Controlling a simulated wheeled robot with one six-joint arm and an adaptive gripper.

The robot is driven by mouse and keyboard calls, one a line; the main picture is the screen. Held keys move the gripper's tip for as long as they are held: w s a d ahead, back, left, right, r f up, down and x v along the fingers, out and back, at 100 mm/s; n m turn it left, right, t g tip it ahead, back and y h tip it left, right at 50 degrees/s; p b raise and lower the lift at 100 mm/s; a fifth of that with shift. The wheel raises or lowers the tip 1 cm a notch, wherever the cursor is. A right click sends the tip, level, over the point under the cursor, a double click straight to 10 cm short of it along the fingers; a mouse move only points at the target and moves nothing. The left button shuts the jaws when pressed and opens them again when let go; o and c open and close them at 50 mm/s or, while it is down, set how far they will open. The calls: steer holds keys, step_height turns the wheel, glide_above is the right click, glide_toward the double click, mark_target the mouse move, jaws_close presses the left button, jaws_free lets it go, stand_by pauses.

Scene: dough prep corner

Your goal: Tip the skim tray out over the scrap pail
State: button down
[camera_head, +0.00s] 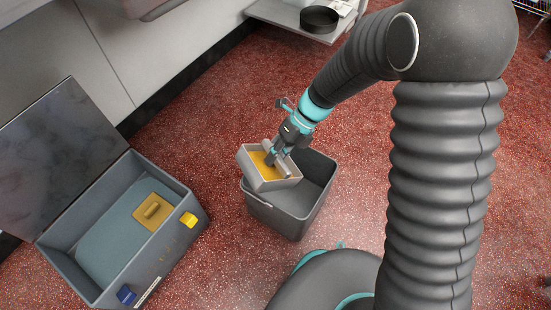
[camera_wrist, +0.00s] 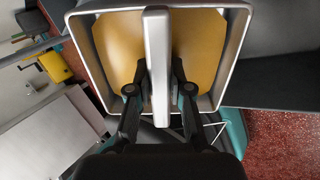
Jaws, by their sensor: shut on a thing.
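The skim tray (camera_head: 267,186) is a pale grey, open box with an orange-yellow inside. It is held over the left back part of the scrap pail (camera_head: 277,218), a dark grey square bin on the floor. The tray looks slightly tilted in the head view. My gripper (camera_head: 272,156) is shut on the tray's pale central bar, which shows upright between my fingers in the wrist view (camera_wrist: 158,60). I cannot tell whether the orange is loose content or the tray's floor. The visible part of the pail's inside looks empty; the tray hides the rest.
A low shelf (camera_head: 290,20) with a black round pan (camera_head: 319,19) is at the back. Red speckled floor is clear between box and pail.

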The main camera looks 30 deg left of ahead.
steer(key=shift+w+d+g+y+b, duration=0.35)
steer(key=shift+w+g+y+b, duration=0.3)
steer(key=shift+g+b, duration=0.8)
steer(key=shift+w+d+r+y, duration=0.15)
steer(key=shift+w+d+y, duration=0.15)
steer(key=shift+y, duration=0.15)
steer(key=shift+w+d+f+g+y+p, duration=0.3)
steer(key=shift+w+g+y+p, duration=0.25)
steer(key=shift+g, duration=0.4)
steer(key=shift+w+d+f+g+y+p, duration=0.15)
steer(key=shift+w+d+g+y+p, duration=0.25)
steer(key=shift+g, duration=0.5)
steer(key=shift+w+d+f+g+y, duration=0.3)
steer(key=shift+w+g+y, duration=0.15)
steer(key=shift+g, duration=0.2)
steer(key=shift+w+d+f+g+y, duration=0.15)
steer(key=shift+w+f+g+y, duration=0.25)
steer(key=shift+g, duration=0.3)
steer(key=shift+w+d+f+g+y, duration=0.25)
steer(key=shift+w+g+y, duration=0.15)
steer(key=shift+w+g, duration=0.2)
steer(key=shift+r, duration=0.1)
